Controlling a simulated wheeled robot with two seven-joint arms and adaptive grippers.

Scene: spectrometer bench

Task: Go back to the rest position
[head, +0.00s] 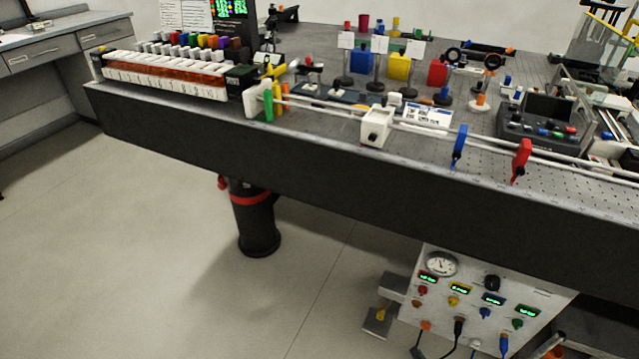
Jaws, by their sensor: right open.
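What seems to be a small part of my right gripper (553,346) shows in the head view at the bottom right edge, below the bench and in front of the lower right part of the control panel. It is mostly cut off by the frame. It is open, and I see nothing held in it. My left gripper is not in view. The optical bench (300,150) crosses the view, with its dark front edge facing me.
A rail along the bench front carries a white block (376,128), a blue clip (459,146) and a red clip (520,160). The gauge panel (480,300) with cables is below. Floor is clear at lower left.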

